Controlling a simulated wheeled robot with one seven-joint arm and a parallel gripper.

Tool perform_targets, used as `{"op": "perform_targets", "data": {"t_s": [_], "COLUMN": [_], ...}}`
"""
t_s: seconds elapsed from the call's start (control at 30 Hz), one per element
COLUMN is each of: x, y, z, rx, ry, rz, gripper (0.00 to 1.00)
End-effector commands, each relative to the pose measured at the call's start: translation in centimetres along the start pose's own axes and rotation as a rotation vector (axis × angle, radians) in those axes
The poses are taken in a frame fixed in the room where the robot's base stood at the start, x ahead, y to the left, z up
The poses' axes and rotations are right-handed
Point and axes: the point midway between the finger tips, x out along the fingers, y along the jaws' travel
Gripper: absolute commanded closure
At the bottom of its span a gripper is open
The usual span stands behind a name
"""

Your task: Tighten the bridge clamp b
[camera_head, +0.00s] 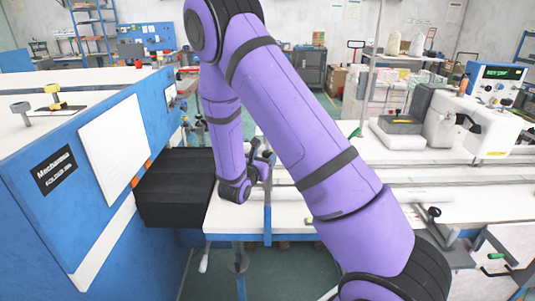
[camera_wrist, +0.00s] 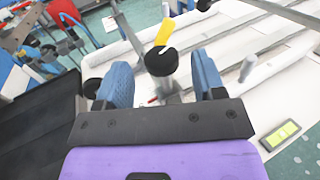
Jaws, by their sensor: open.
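In the wrist view a clamp with a round black knob (camera_wrist: 161,62) and a yellow lever (camera_wrist: 165,33) stands between the two blue fingers of my gripper (camera_wrist: 161,80). The fingers are open, with a gap visible on both sides of the knob. I cannot tell how far below the fingertips the knob is. In the head view my gripper (camera_head: 262,166) is over the left end of the white table, and my arm hides much of that clamp. No label shows which clamp is b.
A similar clamp with a black knob (camera_head: 434,212) is at the table's right. A black box-like block (camera_head: 175,190) and a blue machine (camera_head: 60,215) stand left of the table (camera_head: 228,222). A white sewing machine (camera_head: 480,128) is at the back right. Long rails (camera_wrist: 250,42) cross the tabletop.

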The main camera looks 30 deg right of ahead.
Motion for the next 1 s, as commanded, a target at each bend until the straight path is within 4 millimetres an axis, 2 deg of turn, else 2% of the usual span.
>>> {"op": "perform_targets", "data": {"t_s": [0.1, 0.23, 0.63, 0.83, 1.0], "x": [1.7, 2.9, 3.5, 3.5, 3.5], "y": [-0.1, -0.1, 0.0, 0.0, 0.0], "z": [0.0, 0.0, 0.0, 0.0, 0.0], "rx": [0.0, 0.0, 0.0, 0.0, 0.0], "ry": [0.001, 0.0, 0.001, 0.001, 0.001], "rz": [-0.002, -0.002, 0.0, 0.0, -0.003], "gripper": [0.37, 0.37, 0.37, 0.83, 0.84]}}
